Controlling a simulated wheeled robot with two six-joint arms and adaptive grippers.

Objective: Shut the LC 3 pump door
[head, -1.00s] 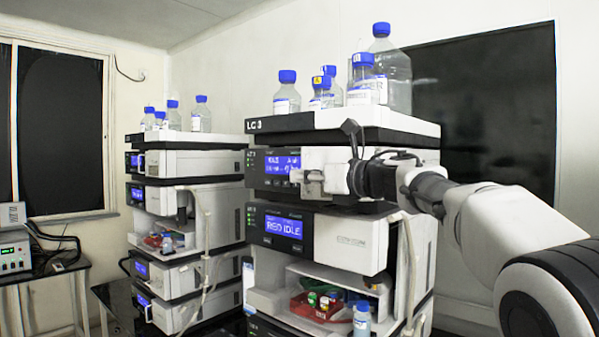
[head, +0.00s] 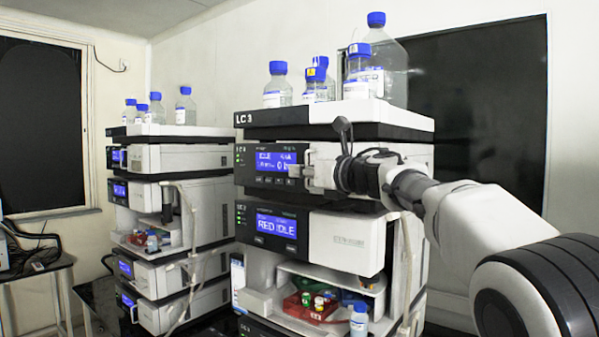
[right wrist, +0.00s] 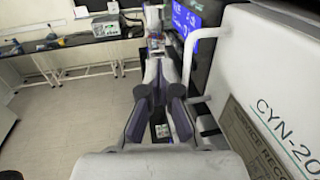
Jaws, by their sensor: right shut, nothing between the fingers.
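The LC 3 stack (head: 275,118) stands in the middle of the head view. Its pump module, second from the top, has a lit blue display (head: 277,161). My right gripper (head: 298,172) is shut and empty in front of the pump, just right of the display. The gripper and arm hide much of the white pump door (head: 418,154). In the right wrist view, the shut fingers (right wrist: 158,62) lie beside a white panel (right wrist: 262,70) with a pale handle (right wrist: 207,62). I cannot tell whether they touch, or how far the door stands open. My left gripper is not in view.
Blue-capped bottles (head: 277,84) stand on the stack's top tray (head: 300,115). Below is a module with a blue display (head: 276,226), then an open bay with a red tray (head: 300,310) of vials. A second stack (head: 192,158) stands left.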

